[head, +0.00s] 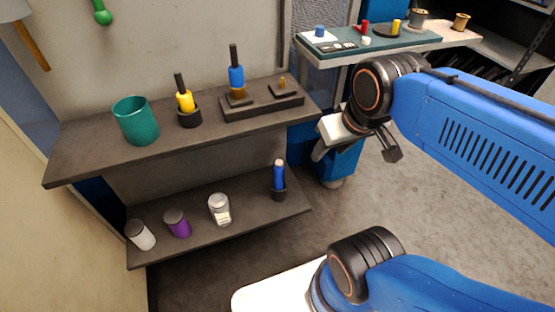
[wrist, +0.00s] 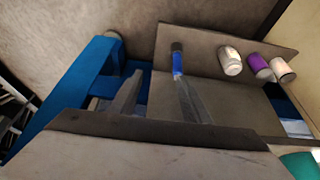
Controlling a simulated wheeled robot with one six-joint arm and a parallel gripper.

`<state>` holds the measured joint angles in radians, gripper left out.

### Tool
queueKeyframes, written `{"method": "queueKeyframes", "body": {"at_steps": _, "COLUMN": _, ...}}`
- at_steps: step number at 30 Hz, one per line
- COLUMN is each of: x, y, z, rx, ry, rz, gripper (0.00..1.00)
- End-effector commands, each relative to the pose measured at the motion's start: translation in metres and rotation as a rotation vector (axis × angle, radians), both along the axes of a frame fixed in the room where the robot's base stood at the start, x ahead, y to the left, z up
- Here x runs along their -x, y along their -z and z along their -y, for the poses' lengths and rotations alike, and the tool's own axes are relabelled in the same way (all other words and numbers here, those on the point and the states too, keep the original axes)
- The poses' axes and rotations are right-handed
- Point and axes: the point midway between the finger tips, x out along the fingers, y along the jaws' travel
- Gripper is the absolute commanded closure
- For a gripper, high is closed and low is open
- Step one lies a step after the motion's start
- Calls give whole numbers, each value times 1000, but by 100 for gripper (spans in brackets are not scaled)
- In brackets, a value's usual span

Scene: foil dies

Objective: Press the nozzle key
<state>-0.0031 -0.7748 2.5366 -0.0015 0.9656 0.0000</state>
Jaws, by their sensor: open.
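I cannot make out a nozzle key for certain. A small dark panel with pale key-like squares (head: 337,47) lies on the grey-green bench at the back. My gripper (head: 318,152) is in front of that bench, right of the shelves, partly hidden by my wrist. In the wrist view my gripper (wrist: 156,98) has its two grey fingers apart with nothing between them. Beyond the right finger stands a blue-handled tool (wrist: 178,60); it also shows in the head view (head: 279,174), upright in a black cup on the lower shelf.
The upper shelf (head: 85,158) holds a teal cup (head: 136,120), a yellow-handled tool (head: 185,100) and a dark block (head: 262,106) with another blue-handled tool (head: 236,75). The lower shelf holds several jars (head: 177,223). The bench (head: 440,38) carries small coloured parts and spools. Floor (head: 400,205) is clear.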

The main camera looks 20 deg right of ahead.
Motion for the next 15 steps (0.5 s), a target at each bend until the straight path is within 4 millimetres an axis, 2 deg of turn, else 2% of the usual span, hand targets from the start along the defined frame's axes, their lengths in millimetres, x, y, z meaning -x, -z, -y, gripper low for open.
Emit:
{"method": "queueKeyframes", "body": {"at_steps": 5, "x": 0, "y": 0, "z": 0, "rx": 0, "ry": 0, "rz": 0, "gripper": 59}}
{"method": "queueKeyframes", "body": {"at_steps": 10, "x": 0, "y": 0, "z": 0, "rx": 0, "ry": 0, "rz": 0, "gripper": 100}}
{"method": "queueKeyframes", "body": {"at_steps": 15, "x": 0, "y": 0, "z": 0, "rx": 0, "ry": 0, "rz": 0, "gripper": 100}}
